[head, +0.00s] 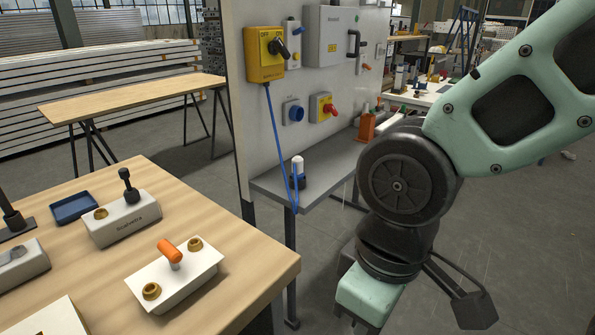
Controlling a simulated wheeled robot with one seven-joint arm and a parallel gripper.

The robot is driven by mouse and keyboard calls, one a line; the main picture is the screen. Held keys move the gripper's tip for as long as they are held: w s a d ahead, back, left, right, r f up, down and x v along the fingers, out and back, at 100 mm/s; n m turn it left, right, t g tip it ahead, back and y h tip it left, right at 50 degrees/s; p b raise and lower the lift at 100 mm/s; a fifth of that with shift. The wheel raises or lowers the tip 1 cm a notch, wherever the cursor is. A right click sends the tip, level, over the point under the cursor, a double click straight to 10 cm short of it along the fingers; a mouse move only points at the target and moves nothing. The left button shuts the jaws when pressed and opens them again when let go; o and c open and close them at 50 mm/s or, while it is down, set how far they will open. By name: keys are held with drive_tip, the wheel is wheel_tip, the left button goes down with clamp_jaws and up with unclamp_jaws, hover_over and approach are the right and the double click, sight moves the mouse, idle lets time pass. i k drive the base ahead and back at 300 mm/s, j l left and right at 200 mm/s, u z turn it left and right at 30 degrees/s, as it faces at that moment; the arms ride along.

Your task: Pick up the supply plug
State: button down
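What looks like the supply plug (298,167), a small upright piece with a white top and a dark lower part, stands on the grey shelf (325,172) below the panel. A blue cable (276,125) runs down from the yellow switch box (265,54), loops below the shelf's front edge and comes up beside the plug. My arm comes in from the right, and its mint-coloured end (368,296) points down in front of the shelf, lower than the plug and to its right, apart from it. My fingertips do not show, so their opening is hidden.
The upright panel (290,85) carries a grey box (333,35), a blue socket (293,112) and a red-knobbed switch (324,107). An orange holder (367,127) stands farther along the shelf. A wooden table (243,248) with several fixtures fills the lower left.

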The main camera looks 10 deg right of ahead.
sight(299, 160)
drive_tip(key=l+u, duration=0.1)
drive_tip(key=u, duration=0.35)
drive_tip(key=i+l+u, duration=0.1)
drive_tip(key=u, duration=0.35)
drive_tip(key=l+u, duration=0.1)
drive_tip(key=u, duration=0.35)
drive_tip(key=l+u, duration=0.25)
drive_tip(key=l, duration=0.2)
drive_tip(key=l+u, duration=0.25)
drive_tip(key=l, duration=0.2)
drive_tip(key=k+l+u, duration=0.2)
drive_tip(key=l, duration=0.25)
drive_tip(key=l+u, duration=0.25)
drive_tip(key=l, duration=0.2)
drive_tip(key=k+l, duration=0.1)
drive_tip(key=l, duration=0.2)
drive_tip(key=k+l, duration=0.1)
drive_tip(key=l, duration=0.25)
drive_tip(key=k+l, duration=0.1)
drive_tip(key=l, duration=0.2)
